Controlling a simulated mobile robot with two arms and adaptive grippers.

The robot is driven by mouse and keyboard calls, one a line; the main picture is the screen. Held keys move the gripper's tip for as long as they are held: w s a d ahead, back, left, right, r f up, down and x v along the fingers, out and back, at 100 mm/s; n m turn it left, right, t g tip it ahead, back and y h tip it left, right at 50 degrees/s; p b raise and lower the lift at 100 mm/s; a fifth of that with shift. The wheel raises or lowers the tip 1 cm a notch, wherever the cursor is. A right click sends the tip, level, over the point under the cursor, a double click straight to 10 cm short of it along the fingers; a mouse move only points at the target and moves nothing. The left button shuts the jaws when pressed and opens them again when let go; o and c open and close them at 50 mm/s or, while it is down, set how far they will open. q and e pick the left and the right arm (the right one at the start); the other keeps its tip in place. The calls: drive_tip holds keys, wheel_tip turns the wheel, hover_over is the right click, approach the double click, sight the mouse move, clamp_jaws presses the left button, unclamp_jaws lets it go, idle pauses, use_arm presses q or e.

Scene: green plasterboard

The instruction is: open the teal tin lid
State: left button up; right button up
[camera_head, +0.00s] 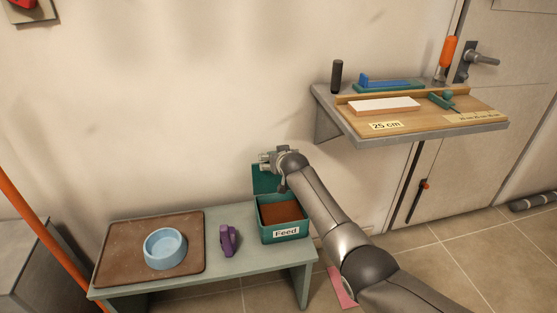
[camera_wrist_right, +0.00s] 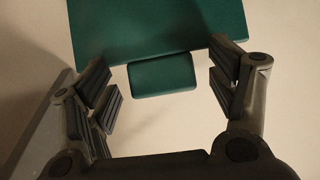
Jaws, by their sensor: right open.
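The teal tin (camera_head: 284,234) with a "Feed" label stands on the right end of the low bench, with brown contents showing inside. Its teal lid (camera_head: 264,178) stands raised at the back of the tin, near the wall. In the right wrist view the lid (camera_wrist_right: 155,30) fills the top, with a small teal tab (camera_wrist_right: 163,74) at its edge. My right gripper (camera_wrist_right: 165,88) is open, its fingers on either side of the tab and apart from it. In the head view this gripper (camera_head: 268,160) is at the raised lid's top. My left gripper is out of view.
The bench (camera_head: 218,280) also holds a brown tray (camera_head: 120,240) with a blue bowl (camera_head: 165,248) and a purple object (camera_head: 229,240). A wall shelf (camera_head: 345,121) with tools hangs at the upper right. An orange pole (camera_head: 40,235) leans at the left.

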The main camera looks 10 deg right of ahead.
drive_tip(key=v, duration=1.2)
idle(0.3)
drive_tip(key=shift+f, duration=0.15)
